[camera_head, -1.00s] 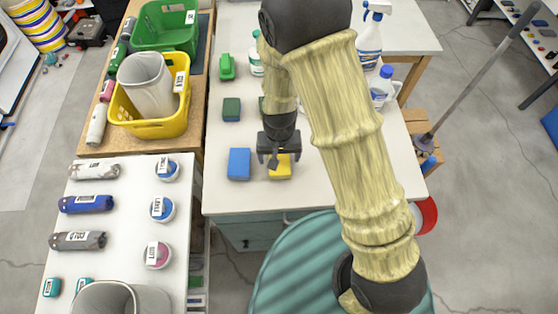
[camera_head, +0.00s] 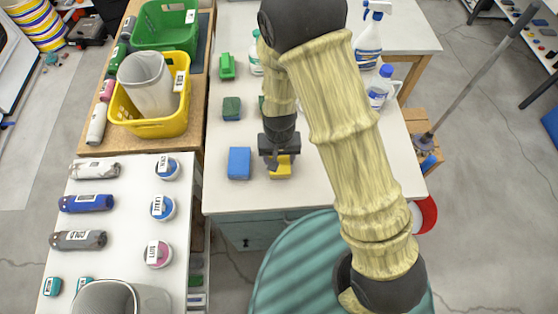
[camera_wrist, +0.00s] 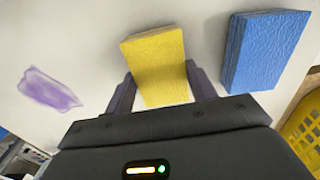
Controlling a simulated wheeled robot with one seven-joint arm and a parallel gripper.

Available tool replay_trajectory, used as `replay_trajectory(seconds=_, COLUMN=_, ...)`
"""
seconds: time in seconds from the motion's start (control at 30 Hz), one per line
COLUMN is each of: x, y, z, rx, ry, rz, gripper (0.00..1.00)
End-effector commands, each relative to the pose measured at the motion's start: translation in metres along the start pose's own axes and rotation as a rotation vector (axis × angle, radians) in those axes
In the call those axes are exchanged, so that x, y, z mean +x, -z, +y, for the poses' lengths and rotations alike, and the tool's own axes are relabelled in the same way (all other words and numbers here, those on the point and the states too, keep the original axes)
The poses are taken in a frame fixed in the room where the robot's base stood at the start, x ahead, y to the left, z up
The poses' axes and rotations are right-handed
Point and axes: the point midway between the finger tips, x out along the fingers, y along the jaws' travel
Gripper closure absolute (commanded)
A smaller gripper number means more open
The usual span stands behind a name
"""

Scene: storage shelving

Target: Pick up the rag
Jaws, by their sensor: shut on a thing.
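The yellow rag (camera_head: 282,172) is a thick, sponge-like rectangular pad at the front part of the white table. In the wrist view, the rag (camera_wrist: 157,62) sits between my two fingers, with one finger against each side. My gripper (camera_head: 279,158) comes down over it from above and is shut on it; in the wrist view, my gripper (camera_wrist: 160,75) hides its near end. I cannot tell whether the rag is clear of the tabletop. A blue pad (camera_head: 239,163) of similar shape lies just left of it in the head view, apart from my gripper.
The white table (camera_head: 240,198) also holds green pads (camera_head: 231,108), a spray bottle (camera_head: 368,40) and a white jug (camera_head: 381,88). A purple smear (camera_wrist: 48,88) marks its surface. A yellow basket (camera_head: 160,127) stands to the left. The tabletop right of the rag is clear.

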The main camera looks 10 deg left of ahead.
Motion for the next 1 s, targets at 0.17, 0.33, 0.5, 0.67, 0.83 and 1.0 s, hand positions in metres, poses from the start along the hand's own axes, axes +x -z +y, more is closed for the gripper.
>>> replay_trajectory(seconds=0.17, x=0.0, y=0.0, z=0.0, rx=0.0, ry=0.0, rz=0.0, gripper=0.66)
replay_trajectory(seconds=0.33, x=-0.008, y=0.001, z=0.0, rx=0.0, ry=0.001, rz=0.004, gripper=0.66)
replay_trajectory(seconds=0.5, x=-0.03, y=0.001, z=-0.001, rx=-0.001, ry=0.002, rz=0.005, gripper=0.66)
replay_trajectory(seconds=0.67, x=-0.06, y=0.001, z=-0.001, rx=-0.001, ry=0.003, rz=0.006, gripper=0.66)
replay_trajectory(seconds=0.83, x=-0.087, y=0.001, z=-0.001, rx=-0.001, ry=0.002, rz=0.004, gripper=0.66)
replay_trajectory(seconds=1.0, x=-0.1, y=0.0, z=0.0, rx=0.0, ry=0.001, rz=0.001, gripper=0.66)
